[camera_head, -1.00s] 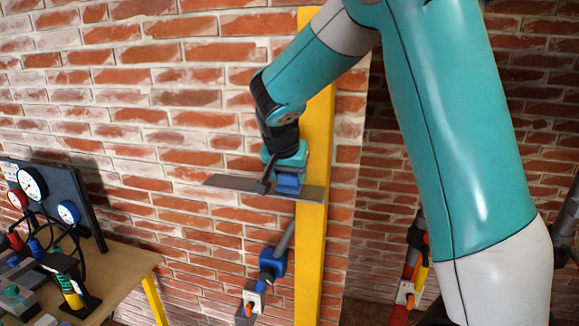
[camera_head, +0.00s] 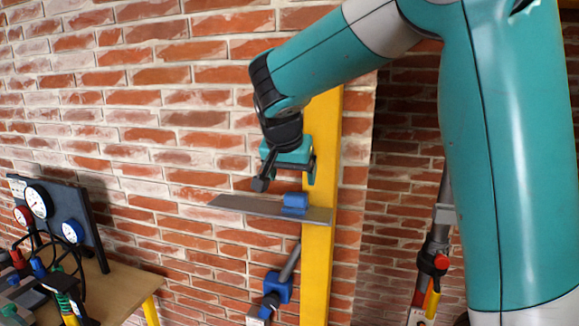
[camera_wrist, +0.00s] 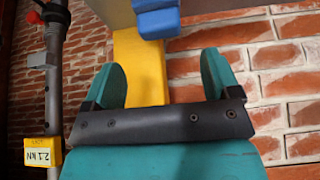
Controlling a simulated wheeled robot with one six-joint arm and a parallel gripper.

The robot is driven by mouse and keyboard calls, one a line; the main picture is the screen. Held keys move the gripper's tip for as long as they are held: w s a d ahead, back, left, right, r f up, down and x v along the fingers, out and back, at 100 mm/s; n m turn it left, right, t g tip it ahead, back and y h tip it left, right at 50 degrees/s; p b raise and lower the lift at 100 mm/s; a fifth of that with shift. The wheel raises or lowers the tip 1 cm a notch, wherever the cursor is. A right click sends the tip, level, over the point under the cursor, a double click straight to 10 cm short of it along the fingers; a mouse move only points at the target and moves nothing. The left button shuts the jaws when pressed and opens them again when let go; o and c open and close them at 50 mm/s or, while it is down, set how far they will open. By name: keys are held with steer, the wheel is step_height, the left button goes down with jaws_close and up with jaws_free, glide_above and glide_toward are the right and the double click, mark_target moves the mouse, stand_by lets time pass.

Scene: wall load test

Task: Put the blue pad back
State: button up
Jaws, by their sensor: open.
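The blue pad (camera_head: 296,201) sits on a thin grey metal shelf (camera_head: 240,204) fixed by the yellow post. In the wrist view the blue pad (camera_wrist: 156,20) shows at the top, beyond the fingers and apart from them. My gripper (camera_head: 284,185) is above and slightly left of the pad in the head view. Its two fingers are apart with nothing between them, as the wrist view (camera_wrist: 160,82) shows. The underside of the pad is hidden by the shelf in the head view.
The yellow post (camera_head: 318,250) stands against the brick wall. Below the shelf is a blue clamp-like part (camera_head: 278,287) on a grey rod. A table (camera_head: 112,284) with gauges (camera_head: 38,201) is at the left. A grey pole with a red knob (camera_head: 441,262) stands at the right.

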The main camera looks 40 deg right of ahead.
steer(key=v, duration=0.5)
steer(key=s+a+f+n+g+y, duration=0.2)
steer(key=s+a+f+n+y, duration=0.2)
steer(key=s+a+n, duration=0.4)
steer(key=s+a+f+n+g+y, duration=0.1)
steer(key=s+a+f+n+y, duration=0.3)
steer(key=s+a+n, duration=0.5)
steer(key=s+a+f, duration=0.2)
steer(key=s, duration=0.5)
steer(key=shift+s+a+n+g+y, duration=0.2)
steer(key=shift+n+g+y, duration=0.1)
steer(key=shift+g+y, duration=0.1)
